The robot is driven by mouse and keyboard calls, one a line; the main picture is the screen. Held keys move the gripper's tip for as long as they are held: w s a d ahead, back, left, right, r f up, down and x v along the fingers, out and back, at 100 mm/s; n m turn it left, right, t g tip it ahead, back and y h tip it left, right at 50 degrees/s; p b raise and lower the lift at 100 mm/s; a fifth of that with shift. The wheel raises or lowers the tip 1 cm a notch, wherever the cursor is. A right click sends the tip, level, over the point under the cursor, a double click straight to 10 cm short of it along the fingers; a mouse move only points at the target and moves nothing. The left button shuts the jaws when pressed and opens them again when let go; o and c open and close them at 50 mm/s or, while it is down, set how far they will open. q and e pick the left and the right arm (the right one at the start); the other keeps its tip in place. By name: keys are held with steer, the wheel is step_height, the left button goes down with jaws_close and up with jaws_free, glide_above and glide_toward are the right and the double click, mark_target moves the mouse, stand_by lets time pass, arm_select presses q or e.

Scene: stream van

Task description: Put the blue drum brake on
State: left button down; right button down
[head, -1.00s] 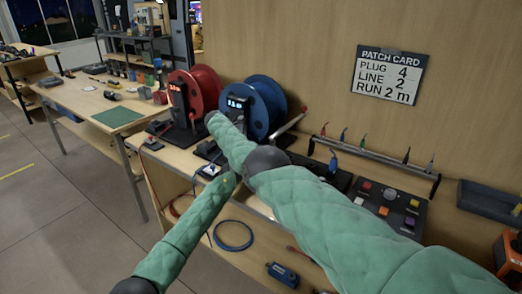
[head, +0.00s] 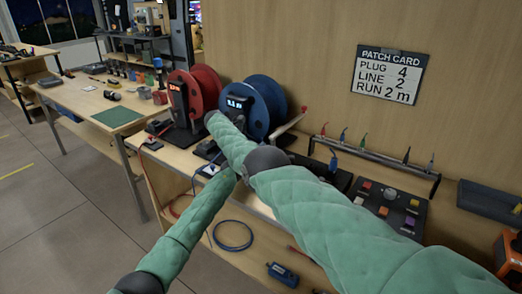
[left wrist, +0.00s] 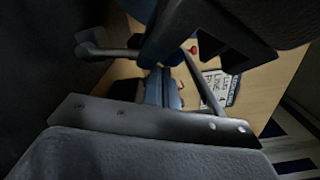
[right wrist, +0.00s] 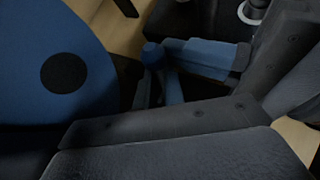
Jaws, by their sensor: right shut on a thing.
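The blue drum (head: 262,106) stands upright on the bench, with a dark display post in front. It also fills the left of the right wrist view (right wrist: 45,75). Beside it there is a blue brake lever with a round knob (right wrist: 152,53). My right gripper (right wrist: 168,80) is shut on this lever, low by the drum; its fingers are partly hidden. In the head view my right sleeve covers that gripper. My left arm reaches to the same area, its hand hidden behind the right arm. The left wrist view shows dark gripper parts near a blue part (left wrist: 155,88); the jaw gap is unclear.
A red drum (head: 206,90) stands left of the blue one. A rack of coloured plugs (head: 375,160) and a button panel (head: 388,207) lie to the right. The patch card (head: 389,77) hangs on the wall. A blue cable coil (head: 232,235) lies on the lower shelf.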

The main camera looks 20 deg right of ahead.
arm_select(q)
steer(key=shift+w+a+r, duration=0.2)
steer(key=shift+w+a, duration=0.1)
steer(key=shift+a, duration=0.1)
arm_select(e)
steer(key=shift+s+d+f, duration=0.1)
steer(key=shift+d+f, duration=0.05)
steer(key=shift+f, duration=0.05)
arm_select(q)
steer(key=shift+w, duration=0.1)
arm_select(e)
steer(key=c, duration=1.5)
jaws_free()
arm_select(q)
steer(key=shift+a+f, duration=0.1)
arm_select(e)
steer(key=shift+r, duration=0.1)
